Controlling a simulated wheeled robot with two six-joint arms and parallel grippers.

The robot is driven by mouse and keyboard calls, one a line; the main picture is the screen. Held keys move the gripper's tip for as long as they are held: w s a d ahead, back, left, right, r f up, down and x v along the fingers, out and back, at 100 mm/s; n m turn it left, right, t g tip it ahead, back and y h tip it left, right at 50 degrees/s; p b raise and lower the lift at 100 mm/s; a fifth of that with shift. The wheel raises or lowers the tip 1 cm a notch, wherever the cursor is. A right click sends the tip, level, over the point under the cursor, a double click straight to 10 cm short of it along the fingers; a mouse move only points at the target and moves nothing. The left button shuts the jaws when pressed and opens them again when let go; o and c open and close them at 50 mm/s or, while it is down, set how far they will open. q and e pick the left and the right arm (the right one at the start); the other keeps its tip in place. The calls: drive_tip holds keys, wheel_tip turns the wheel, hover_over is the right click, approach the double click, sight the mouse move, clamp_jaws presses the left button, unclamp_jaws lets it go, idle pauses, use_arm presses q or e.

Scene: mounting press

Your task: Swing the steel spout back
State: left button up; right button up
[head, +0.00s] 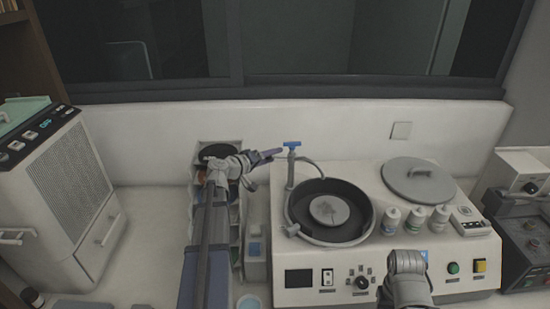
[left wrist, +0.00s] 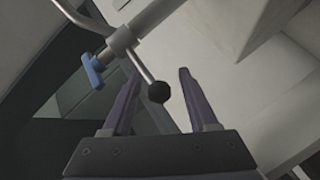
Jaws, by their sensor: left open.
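The steel spout (head: 308,162) is a thin curved tube at the top of an upright post with a blue tap handle (head: 291,144), at the back left of the round black bowl (head: 352,225). In the left wrist view the steel post and blue handle (left wrist: 93,72) are close, with a thin rod ending in a black ball knob (left wrist: 158,92). My left gripper (head: 278,153) is open just left of the post; its fingers (left wrist: 158,73) appear on both sides of the knob, and contact cannot be told. My right wrist shows at the lower right; its fingers are not visible.
The bowl sits in a white machine (head: 285,262) with front controls. A grey lid (head: 418,181) and several white bottles (head: 415,218) are on its right. A rack (head: 235,225) lies beneath my left arm. A white cabinet (head: 68,180) stands left; a wall is close behind.

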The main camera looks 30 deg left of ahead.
use_arm(q)
drive_tip(key=shift+x, duration=0.8)
clamp_jaws()
drive_tip(key=shift+s+d+f, duration=0.1)
idle(0.9)
